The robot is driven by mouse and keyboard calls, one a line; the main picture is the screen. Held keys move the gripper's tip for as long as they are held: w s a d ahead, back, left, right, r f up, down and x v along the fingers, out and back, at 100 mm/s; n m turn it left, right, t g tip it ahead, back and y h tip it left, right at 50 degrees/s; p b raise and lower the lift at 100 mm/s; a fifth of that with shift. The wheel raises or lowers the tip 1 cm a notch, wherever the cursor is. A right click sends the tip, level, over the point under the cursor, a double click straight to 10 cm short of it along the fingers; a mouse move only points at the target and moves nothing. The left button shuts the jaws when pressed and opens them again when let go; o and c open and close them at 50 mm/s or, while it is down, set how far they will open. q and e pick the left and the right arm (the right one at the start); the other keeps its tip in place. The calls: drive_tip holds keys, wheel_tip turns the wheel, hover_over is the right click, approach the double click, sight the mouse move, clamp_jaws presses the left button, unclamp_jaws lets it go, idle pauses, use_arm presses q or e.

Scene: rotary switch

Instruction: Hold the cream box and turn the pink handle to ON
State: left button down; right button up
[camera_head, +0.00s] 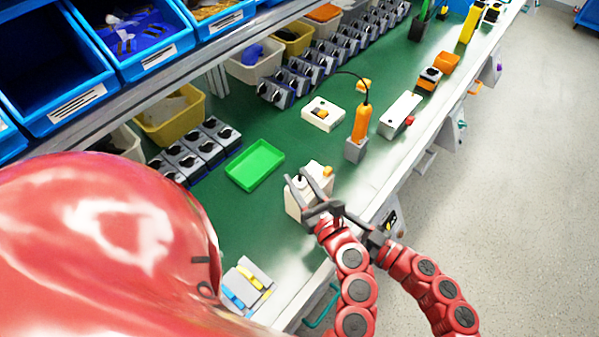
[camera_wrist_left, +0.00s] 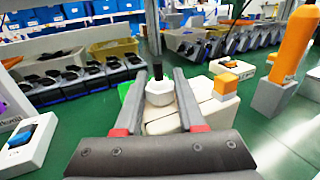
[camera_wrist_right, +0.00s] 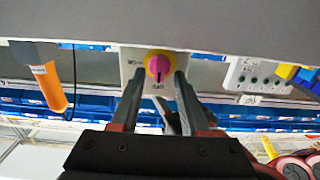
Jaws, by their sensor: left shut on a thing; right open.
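The cream box (camera_head: 293,204) stands on the green bench near its right edge. An orange button and a white fitting with a black stub show on its top in the left wrist view (camera_wrist_left: 208,112). My left gripper (camera_head: 298,175) is shut on the box from above, its fingers on either side of that fitting. The pink handle (camera_wrist_right: 158,67) sits in a yellow ring on the box's face, between ON and OFF labels, its dark pointer line towards the OFF label. My right gripper (camera_wrist_right: 155,80) is open with its fingers beside the handle; contact cannot be told. The head view hides the handle.
A green tray (camera_head: 255,166) lies left of the box. Behind it stand an orange tool (camera_head: 361,122) in a grey holder and another cream box with an orange button (camera_head: 323,113). Rows of black-topped blocks and bins line the back. Bare bench lies around the box.

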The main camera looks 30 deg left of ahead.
drive_tip(key=shift+w+a, duration=0.15)
drive_tip(key=shift+a, duration=0.7)
clamp_jaws()
idle(0.9)
